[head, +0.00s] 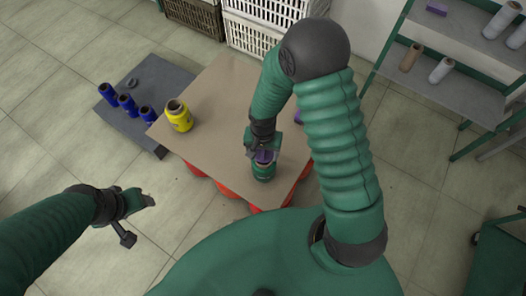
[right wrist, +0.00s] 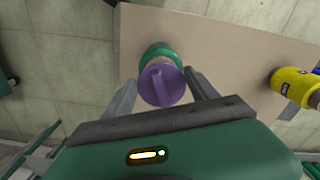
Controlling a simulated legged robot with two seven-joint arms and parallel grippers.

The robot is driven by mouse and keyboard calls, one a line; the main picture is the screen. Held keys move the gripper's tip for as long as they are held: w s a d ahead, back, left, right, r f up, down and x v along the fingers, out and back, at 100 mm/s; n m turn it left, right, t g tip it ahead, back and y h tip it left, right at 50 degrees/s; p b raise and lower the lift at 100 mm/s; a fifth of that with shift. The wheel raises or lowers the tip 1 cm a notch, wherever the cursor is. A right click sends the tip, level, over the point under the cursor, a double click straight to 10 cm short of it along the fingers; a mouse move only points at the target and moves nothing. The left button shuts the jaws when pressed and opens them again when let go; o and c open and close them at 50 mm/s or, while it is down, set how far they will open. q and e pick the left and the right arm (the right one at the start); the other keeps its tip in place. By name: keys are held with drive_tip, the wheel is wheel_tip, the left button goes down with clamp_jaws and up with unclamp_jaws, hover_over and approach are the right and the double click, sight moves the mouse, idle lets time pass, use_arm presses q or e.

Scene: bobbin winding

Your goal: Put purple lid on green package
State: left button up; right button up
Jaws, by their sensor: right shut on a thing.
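The purple lid (right wrist: 163,88) is round with a raised bar across its top. My right gripper (head: 265,148) is shut on it; in the right wrist view its fingers flank the lid. The green package (head: 264,173) stands upright near the front edge of the brown tabletop, just below the lid (head: 264,157). In the right wrist view the green package (right wrist: 158,50) shows past the lid's far edge, and the lid hides much of its top. I cannot tell whether lid and package touch. My left gripper (head: 142,200) is left of the table, apart from everything; its jaw opening is unclear.
A yellow package (head: 179,116) stands at the brown table's (head: 225,90) left edge. A purple thing (head: 298,117) is partly hidden behind my right arm. Several blue packages (head: 127,103) stand on a dark low surface at left. White crates (head: 250,35) and a grey shelf (head: 455,85) stand behind.

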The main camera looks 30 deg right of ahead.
idle(0.4)
drive_tip(key=shift+d+f+b, duration=0.1)
drive_tip(key=shift+f+b, duration=1.25)
drive_tip(key=shift+f, duration=0.85)
drive_tip(key=o, duration=1.4)
wheel_tip(320, 180, up, 17)
drive_tip(key=p, duration=0.3)
drive_tip(key=shift+f, duration=0.1)
